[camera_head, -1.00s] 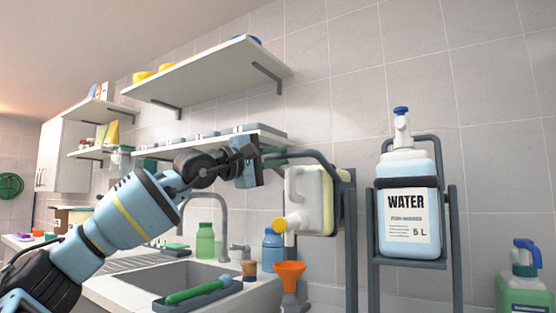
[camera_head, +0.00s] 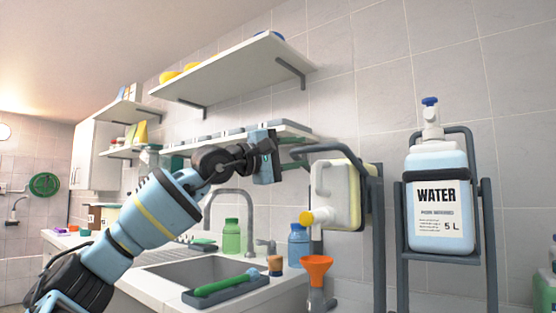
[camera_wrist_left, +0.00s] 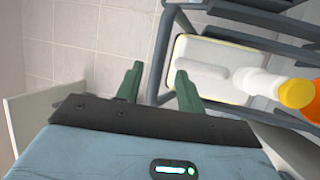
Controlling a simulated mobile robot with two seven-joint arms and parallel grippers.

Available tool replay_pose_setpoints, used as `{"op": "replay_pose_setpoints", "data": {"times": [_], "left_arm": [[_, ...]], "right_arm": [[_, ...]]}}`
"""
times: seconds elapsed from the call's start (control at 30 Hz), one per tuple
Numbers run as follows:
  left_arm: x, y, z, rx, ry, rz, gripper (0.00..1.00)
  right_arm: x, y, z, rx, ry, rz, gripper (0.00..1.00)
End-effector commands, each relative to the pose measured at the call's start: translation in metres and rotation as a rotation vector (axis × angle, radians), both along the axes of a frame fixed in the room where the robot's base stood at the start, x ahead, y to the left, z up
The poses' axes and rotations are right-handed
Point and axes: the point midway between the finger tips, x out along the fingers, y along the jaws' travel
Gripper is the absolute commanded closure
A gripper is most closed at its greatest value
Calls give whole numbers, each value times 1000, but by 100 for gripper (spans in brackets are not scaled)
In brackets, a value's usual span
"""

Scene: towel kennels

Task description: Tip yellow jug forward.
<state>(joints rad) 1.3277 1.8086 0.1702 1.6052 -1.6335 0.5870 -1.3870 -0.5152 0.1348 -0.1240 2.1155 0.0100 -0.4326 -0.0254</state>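The yellow jug (camera_head: 335,190) is a pale jug with a yellow edge and a yellow cap (camera_head: 307,218). It sits in a dark grey tipping frame (camera_head: 375,235), with its cap at the lower left. My left gripper (camera_head: 280,157) is left of the jug's upper part, near the frame's top bar. In the left wrist view its green fingers (camera_wrist_left: 157,85) are apart, with a grey bar (camera_wrist_left: 164,45) showing between them. I cannot tell whether they touch it. The jug (camera_wrist_left: 210,65) lies to the right there. My right gripper is not in view.
An orange funnel (camera_head: 316,266) stands below the jug's cap. The water jug (camera_head: 437,200) hangs in a similar frame to the right. A sink (camera_head: 180,272), a blue bottle (camera_head: 299,245) and a green bottle (camera_head: 231,237) are to the left. A shelf (camera_head: 235,70) is above.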

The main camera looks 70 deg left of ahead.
Motion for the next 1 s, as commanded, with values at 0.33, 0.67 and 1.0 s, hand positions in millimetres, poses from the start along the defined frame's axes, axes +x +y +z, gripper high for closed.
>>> {"op": "replay_pose_setpoints", "data": {"times": [0.33, 0.67, 1.0], "left_arm": [[-31, -4, -8, -1, -3, -3, 62], [-54, -7, -13, -1, 1, -2, 62], [-57, -7, -13, -1, 3, -2, 62]], "right_arm": [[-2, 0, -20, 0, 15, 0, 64], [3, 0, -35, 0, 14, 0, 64], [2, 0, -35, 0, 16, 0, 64]]}}
